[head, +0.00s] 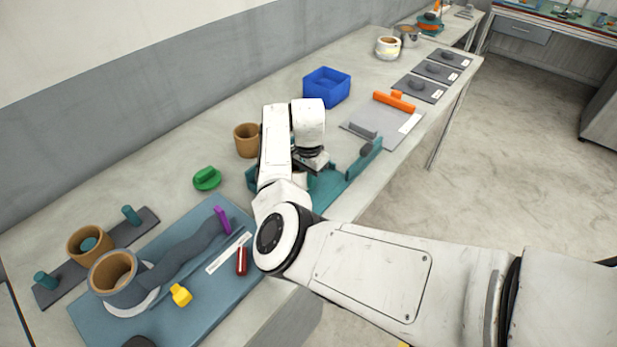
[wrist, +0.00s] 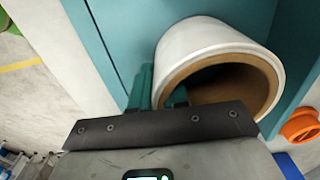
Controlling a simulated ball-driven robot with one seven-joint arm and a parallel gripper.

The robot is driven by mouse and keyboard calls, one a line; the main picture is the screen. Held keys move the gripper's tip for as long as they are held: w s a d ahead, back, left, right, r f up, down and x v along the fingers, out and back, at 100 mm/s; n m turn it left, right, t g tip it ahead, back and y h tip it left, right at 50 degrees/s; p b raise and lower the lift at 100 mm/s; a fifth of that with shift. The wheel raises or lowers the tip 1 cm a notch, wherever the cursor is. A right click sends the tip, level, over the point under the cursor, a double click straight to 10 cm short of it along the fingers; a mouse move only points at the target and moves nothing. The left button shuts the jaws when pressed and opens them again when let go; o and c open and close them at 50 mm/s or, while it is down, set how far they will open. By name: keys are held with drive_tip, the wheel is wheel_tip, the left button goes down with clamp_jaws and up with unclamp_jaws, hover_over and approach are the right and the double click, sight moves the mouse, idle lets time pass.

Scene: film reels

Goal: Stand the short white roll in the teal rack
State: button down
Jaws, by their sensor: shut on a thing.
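The short white roll (wrist: 215,42), with a brown core, fills the middle of the wrist view, its open end facing the camera. My gripper (wrist: 161,92) is shut on the wall of the roll at its left side, one finger outside and one by the opening. The teal rack (wrist: 105,30) shows behind and around the roll; I cannot tell whether the roll touches its floor. In the head view the teal rack (head: 337,188) lies under my gripper (head: 308,172), and my arm hides part of it and most of the roll.
A brown roll (head: 247,140) stands left of my arm, with a green object (head: 207,178) nearer. A blue bin (head: 327,87) is behind. A grey board with an orange piece (head: 394,101) lies right. A blue mat (head: 215,285) with tape and small tools lies front left.

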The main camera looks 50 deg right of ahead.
drive_tip(key=c, duration=1.1)
unclamp_jaws()
drive_tip(key=shift+c, duration=0.2)
wheel_tip(320, 180, up, 12)
drive_tip(key=shift+r+b, duration=0.1)
drive_tip(key=shift+b, duration=0.8)
drive_tip(key=s+d+f+n+t+h, duration=0.1)
drive_tip(key=s+f+n+h, duration=0.15)
drive_tip(key=s, duration=0.35)
drive_tip(key=s+d+f+n+h, duration=0.2)
drive_tip(key=s+f+n, duration=0.15)
drive_tip(key=s, duration=0.25)
drive_tip(key=s+a+f+n+y, duration=0.2)
drive_tip(key=s+a+f+n, duration=0.3)
drive_tip(key=s+a, duration=0.4)
drive_tip(key=s+a+f+n+y, duration=0.2)
drive_tip(key=s+a+f+n, duration=0.4)
drive_tip(key=s+a, duration=0.3)
drive_tip(key=a, duration=0.2)
drive_tip(key=shift+s+a, duration=0.3)
drive_tip(key=shift+a, duration=0.05)
drive_tip(key=shift+f, duration=0.1)
